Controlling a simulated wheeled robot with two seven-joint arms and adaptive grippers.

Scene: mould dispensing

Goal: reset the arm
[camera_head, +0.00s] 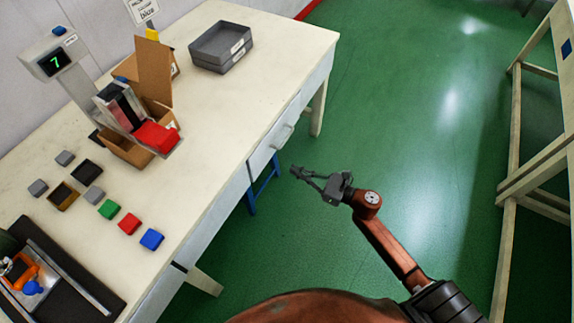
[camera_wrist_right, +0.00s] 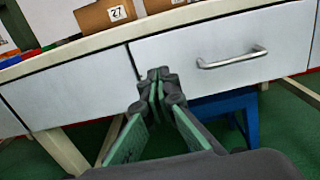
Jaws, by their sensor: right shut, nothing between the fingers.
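My right arm (camera_head: 390,248) reaches in from the lower right in the head view, over the green floor. My right gripper (camera_head: 298,172) is shut and empty, in front of the table's drawer side and clear of the table top. In the right wrist view the right gripper (camera_wrist_right: 158,82) has its fingertips together, with the white drawer front (camera_wrist_right: 215,55) behind them. My left gripper is not in view.
The cream table (camera_head: 225,125) carries a scale display (camera_head: 54,58), an open cardboard box (camera_head: 128,150), grey trays (camera_head: 221,46), several small coloured blocks such as a blue one (camera_head: 152,239), and a black tray (camera_head: 75,262). A wooden frame (camera_head: 535,170) stands right. Floor between is clear.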

